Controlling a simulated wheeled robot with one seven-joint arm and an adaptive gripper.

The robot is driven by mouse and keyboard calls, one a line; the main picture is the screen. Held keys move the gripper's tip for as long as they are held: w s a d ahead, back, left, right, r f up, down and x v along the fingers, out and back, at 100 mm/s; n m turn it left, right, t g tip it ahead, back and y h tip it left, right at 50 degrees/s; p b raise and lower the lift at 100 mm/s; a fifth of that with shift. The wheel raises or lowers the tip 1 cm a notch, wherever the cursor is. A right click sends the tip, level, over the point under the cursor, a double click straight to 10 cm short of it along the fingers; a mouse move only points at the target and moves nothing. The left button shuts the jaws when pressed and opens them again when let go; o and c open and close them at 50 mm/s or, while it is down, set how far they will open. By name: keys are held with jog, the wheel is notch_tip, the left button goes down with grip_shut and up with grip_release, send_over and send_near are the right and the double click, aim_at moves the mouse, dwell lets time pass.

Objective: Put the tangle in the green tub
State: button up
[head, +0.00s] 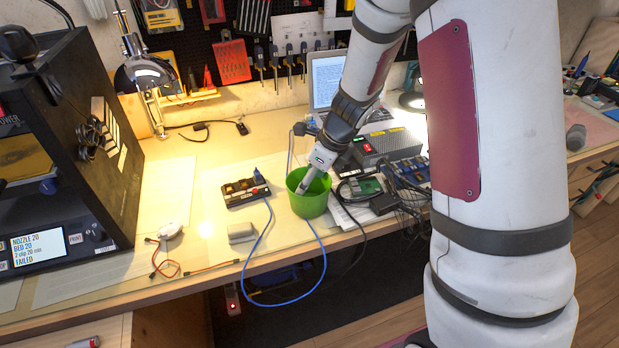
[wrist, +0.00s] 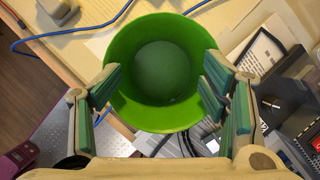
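The green tub (head: 313,201) stands near the front edge of the workbench. In the wrist view the tub (wrist: 125,60) is seen from above, with a darker round area at its bottom and no tangle visible inside. My gripper (head: 304,187) is at the tub's mouth in the head view. In the wrist view my gripper (wrist: 160,85) is open, its fingers apart with nothing between them. Thin red and orange wires (head: 165,265) lie loose at the bench's left front. Dark cables (head: 402,187) lie bunched right of the tub. I cannot tell which is the tangle.
A 3D printer (head: 90,140) stands at the left. A black switch box (head: 245,191) and a small grey block (head: 241,232) lie left of the tub. A blue cable (head: 264,240) hangs over the front edge. A laptop (head: 335,80) stands behind.

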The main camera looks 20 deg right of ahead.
dwell(0.8)
notch_tip(320, 180, up, 7)
jog(key=p, duration=0.7)
jog(key=s+a+r+n, duration=0.2)
jog(key=s+r+n, duration=0.4)
jog(key=r, duration=0.2)
jog(key=s+a+r+n, duration=0.2)
jog(key=s+r+n, duration=0.45)
jog(key=r, duration=0.25)
jog(key=s+d+r+n+h, duration=0.1)
jog(key=s+d+r+n, duration=0.1)
jog(key=s+n, duration=0.5)
jog(key=s+d+r+n+t+h, duration=0.1)
jog(key=s+d+r+n+h, duration=0.1)
jog(key=s+n, duration=0.5)
jog(key=s+r, duration=0.1)
jog(key=s, duration=0.4)
jog(key=shift+s, duration=0.15)
